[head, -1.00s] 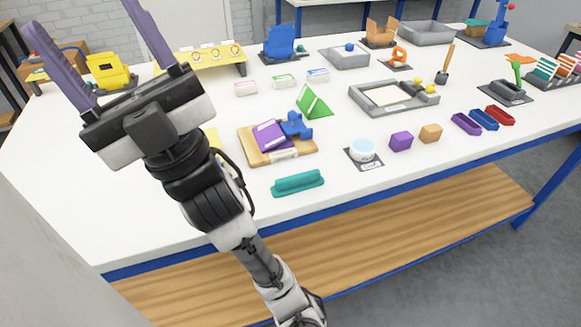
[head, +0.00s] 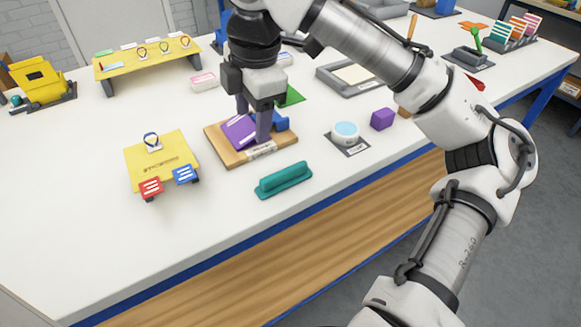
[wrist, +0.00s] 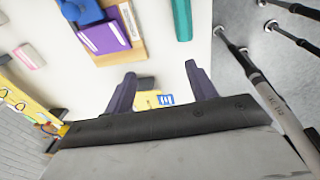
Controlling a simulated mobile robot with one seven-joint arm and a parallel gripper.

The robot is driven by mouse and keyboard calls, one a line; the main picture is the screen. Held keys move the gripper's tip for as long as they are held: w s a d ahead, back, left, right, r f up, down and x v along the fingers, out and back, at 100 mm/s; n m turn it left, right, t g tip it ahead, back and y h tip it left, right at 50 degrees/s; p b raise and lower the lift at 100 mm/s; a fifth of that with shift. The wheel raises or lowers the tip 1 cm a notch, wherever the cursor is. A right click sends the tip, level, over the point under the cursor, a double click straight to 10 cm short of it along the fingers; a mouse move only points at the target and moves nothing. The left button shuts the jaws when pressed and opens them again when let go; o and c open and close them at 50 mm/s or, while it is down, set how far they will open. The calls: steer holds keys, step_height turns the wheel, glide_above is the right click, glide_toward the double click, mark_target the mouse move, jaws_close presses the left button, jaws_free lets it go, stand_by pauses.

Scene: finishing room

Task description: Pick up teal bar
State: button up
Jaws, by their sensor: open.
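The teal bar (head: 284,180) lies on the white table near its front edge, just right of a wooden board. It also shows in the wrist view (wrist: 181,20) at the top, beyond my fingers. My gripper (head: 252,128) points down in the head view, its purple fingers in front of the board, up and left of the bar. In the wrist view my gripper (wrist: 160,72) is open, with nothing held between its fingers. It is apart from the bar; its height above the board is hard to tell.
The wooden board (head: 228,160) carries a purple piece (head: 238,131) and a blue part (head: 281,123). A round pale-blue-topped container (head: 345,131) and a purple block (head: 382,119) are right. Bare table lies left of the bar.

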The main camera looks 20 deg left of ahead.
steer(key=d+h, duration=0.2)
steer(key=d, duration=0.2)
glide_above(284, 171)
steer(key=shift+g, duration=0.3)
steer(key=f, duration=0.7)
steer(key=shift+s+a, duration=0.35)
steer(key=shift+s, duration=0.05)
steer(key=shift+f, duration=0.6)
steer(key=f, duration=0.4)
steer(key=shift+w+d+f, duration=0.15)
steer(key=shift+w+d, duration=0.25)
steer(key=shift+f, duration=0.45)
steer(key=c, duration=1.1)
steer(key=shift+r, duration=0.1)
step_height(284, 171, up, 20)
steer(key=p, duration=0.1)
